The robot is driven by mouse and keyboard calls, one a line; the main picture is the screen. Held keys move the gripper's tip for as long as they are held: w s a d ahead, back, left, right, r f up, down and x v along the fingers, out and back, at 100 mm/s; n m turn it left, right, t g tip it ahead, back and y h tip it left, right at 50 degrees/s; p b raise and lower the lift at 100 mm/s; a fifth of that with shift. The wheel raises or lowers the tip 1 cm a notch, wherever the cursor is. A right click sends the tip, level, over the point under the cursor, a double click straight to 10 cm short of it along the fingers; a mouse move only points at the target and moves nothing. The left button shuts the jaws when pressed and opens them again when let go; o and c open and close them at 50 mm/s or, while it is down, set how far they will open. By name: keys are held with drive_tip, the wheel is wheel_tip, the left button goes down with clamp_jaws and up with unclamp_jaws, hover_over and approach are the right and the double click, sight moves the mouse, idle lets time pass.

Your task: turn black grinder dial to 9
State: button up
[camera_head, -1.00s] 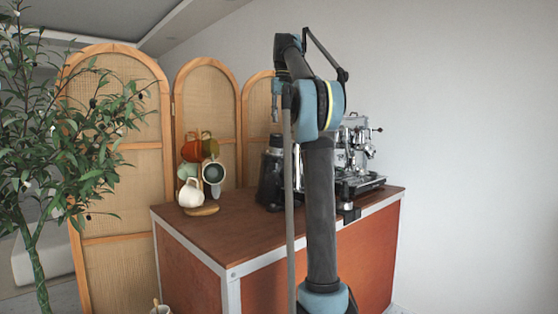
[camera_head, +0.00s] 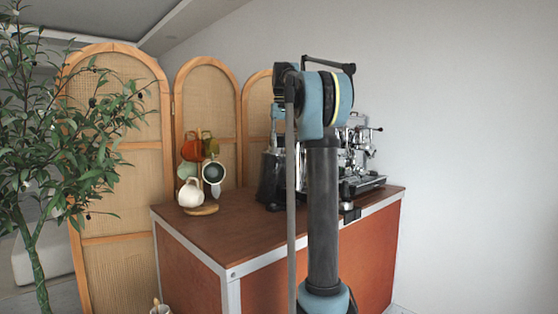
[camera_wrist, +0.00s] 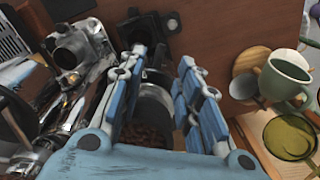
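The black grinder (camera_head: 271,182) stands on the counter, partly hidden behind my arm in the head view. In the wrist view its clear hopper with brown beans (camera_wrist: 148,137) and black lower parts (camera_wrist: 146,28) show between and beyond my fingers. My gripper (camera_wrist: 162,60) is open, its blue fingers on either side of the grinder's upper part. I cannot tell whether they touch it. In the head view my gripper is mostly hidden by the arm, just above the grinder. The dial and its numbers cannot be made out.
The chrome espresso machine (camera_head: 360,150) stands close right of the grinder; it fills the left of the wrist view (camera_wrist: 75,55). A mug tree with several mugs (camera_head: 190,192) stands on the left of the wooden counter (camera_head: 235,230). Bare counter lies between mugs and grinder.

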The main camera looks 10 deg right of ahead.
sight(280, 160)
wheel_tip(280, 160, down, 7)
drive_tip(key=shift+a+r, duration=0.1)
drive_tip(key=shift+r, duration=0.05)
idle(0.4)
clamp_jaws()
